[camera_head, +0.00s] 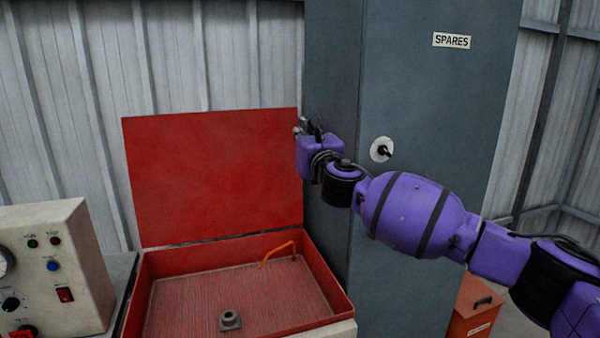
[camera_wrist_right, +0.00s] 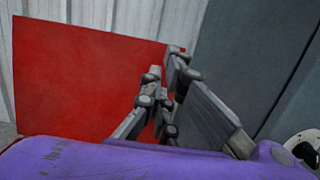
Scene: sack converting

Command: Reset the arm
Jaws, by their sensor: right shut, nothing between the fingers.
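My right arm, purple with black bands, reaches in from the right in the head view. Its gripper (camera_head: 306,127) is raised in front of the grey cabinet, beside the right edge of the upright red lid (camera_head: 212,175). In the right wrist view the gripper (camera_wrist_right: 172,62) is shut with nothing between its fingers, and the red lid (camera_wrist_right: 75,80) fills the background on the left. The gripper looks clear of the lid, though the gap is hard to judge. My left gripper is not in view.
A grey cabinet (camera_head: 430,100) labelled SPARES has a round knob (camera_head: 381,150). The open red box (camera_head: 322,293) holds an orange bent rod (camera_head: 279,252) and a small grey metal part (camera_head: 230,320). A control panel (camera_head: 60,240) stands left; an orange-red bin (camera_head: 474,305) stands low right.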

